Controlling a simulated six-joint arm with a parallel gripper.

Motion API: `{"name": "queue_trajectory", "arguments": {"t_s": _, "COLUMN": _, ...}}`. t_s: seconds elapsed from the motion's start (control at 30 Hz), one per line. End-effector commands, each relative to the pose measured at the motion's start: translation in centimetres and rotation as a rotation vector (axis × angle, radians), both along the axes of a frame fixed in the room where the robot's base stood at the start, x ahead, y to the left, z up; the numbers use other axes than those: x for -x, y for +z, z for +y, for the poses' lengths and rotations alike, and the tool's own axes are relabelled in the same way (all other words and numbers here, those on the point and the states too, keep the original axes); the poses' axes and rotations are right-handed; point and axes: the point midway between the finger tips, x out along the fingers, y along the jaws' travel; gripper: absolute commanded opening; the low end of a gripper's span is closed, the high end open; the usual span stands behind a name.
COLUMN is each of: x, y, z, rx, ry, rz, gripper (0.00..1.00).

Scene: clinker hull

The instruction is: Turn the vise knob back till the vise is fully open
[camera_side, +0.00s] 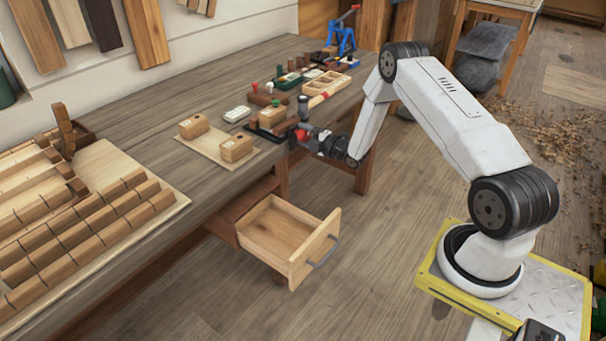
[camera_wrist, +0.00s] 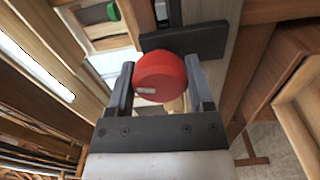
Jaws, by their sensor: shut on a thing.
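The red vise knob (camera_wrist: 160,76) sits between the two dark fingers of my gripper (camera_wrist: 160,90) in the wrist view. The fingers are shut on its sides, and a small pale mark shows on its face. A dark plate of the vise (camera_wrist: 188,40) stands just behind the knob. In the side view my gripper (camera_side: 297,137) reaches in level at the bench's front edge, at the vise (camera_side: 266,131). How wide the vise jaws stand apart is too small to tell.
On the workbench (camera_side: 150,135), a pale board with two wooden blocks (camera_side: 236,148) lies left of the vise. Small tools and a wooden tray (camera_side: 327,83) lie behind it. An open drawer (camera_side: 290,235) juts out below. Wooden hull pieces (camera_side: 85,220) fill the near left.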

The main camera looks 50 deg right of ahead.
Motion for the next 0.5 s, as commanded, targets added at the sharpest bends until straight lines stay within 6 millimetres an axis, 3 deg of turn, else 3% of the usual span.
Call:
{"name": "queue_trajectory", "arguments": {"t_s": 0.23, "x": 0.05, "y": -0.05, "z": 0.03, "rx": 0.041, "ry": 0.001, "rz": 0.001, "gripper": 0.08}}
{"name": "queue_trajectory", "arguments": {"t_s": 0.5, "x": 0.05, "y": -0.06, "z": 0.04, "rx": 0.225, "ry": 0.001, "rz": 0.001, "gripper": 0.08}}
